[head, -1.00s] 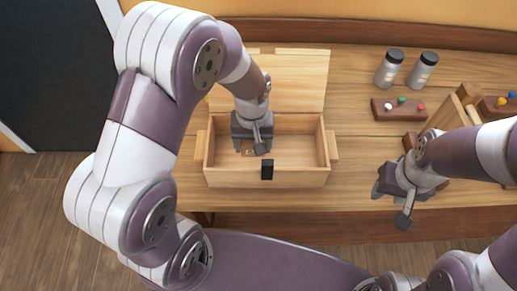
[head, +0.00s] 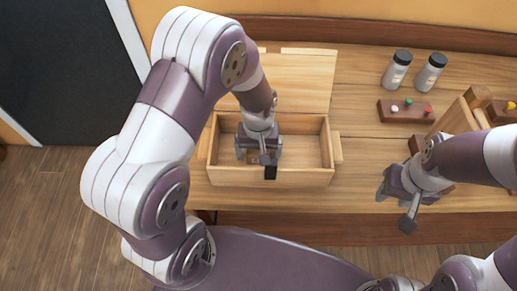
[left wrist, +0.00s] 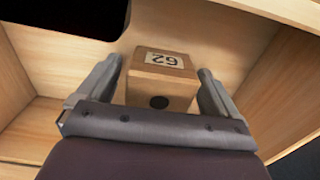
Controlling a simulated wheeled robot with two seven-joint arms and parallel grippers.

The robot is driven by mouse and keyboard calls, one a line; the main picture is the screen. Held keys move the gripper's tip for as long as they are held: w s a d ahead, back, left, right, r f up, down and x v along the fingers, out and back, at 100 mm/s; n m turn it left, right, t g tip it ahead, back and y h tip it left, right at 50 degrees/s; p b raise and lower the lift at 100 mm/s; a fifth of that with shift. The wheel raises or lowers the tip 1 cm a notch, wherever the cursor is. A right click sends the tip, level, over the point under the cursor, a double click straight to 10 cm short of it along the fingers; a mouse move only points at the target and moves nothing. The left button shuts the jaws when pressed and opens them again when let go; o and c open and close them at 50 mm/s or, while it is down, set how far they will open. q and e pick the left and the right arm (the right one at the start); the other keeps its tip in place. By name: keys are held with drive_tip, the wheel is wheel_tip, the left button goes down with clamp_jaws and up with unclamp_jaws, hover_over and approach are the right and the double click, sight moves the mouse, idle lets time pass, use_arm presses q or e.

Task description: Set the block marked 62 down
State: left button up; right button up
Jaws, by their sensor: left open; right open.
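The block marked 62 (left wrist: 160,80) is a small wooden cube with a white label and a dark round spot, shown in the left wrist view. It is inside the open wooden box (head: 305,178), close to the box floor; I cannot tell if it rests fully on it. My left gripper (head: 258,156) is inside the box, open, with one finger on each side of the block and a gap visible at the right finger. In the head view the gripper mostly hides the block. My right gripper (head: 395,196) is open over the table's front edge at the right.
The box's lid (head: 305,75) is open at the back. Two jars (head: 397,72) stand at the back right. A dark wooden rack (head: 405,111) with coloured pegs lies before them. A wooden frame (head: 468,112) stands further right. The right half of the box is clear.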

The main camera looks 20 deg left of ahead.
use_arm(q)
wheel_tip(320, 180, up, 12)
drive_tip(key=s+a+f+m+t, duration=0.1)
drive_tip(key=s+a+m, duration=0.2)
drive_tip(key=s, duration=0.4)
drive_tip(key=shift+s+a, duration=0.4)
drive_tip(key=shift+a, duration=0.3)
idle(0.3)
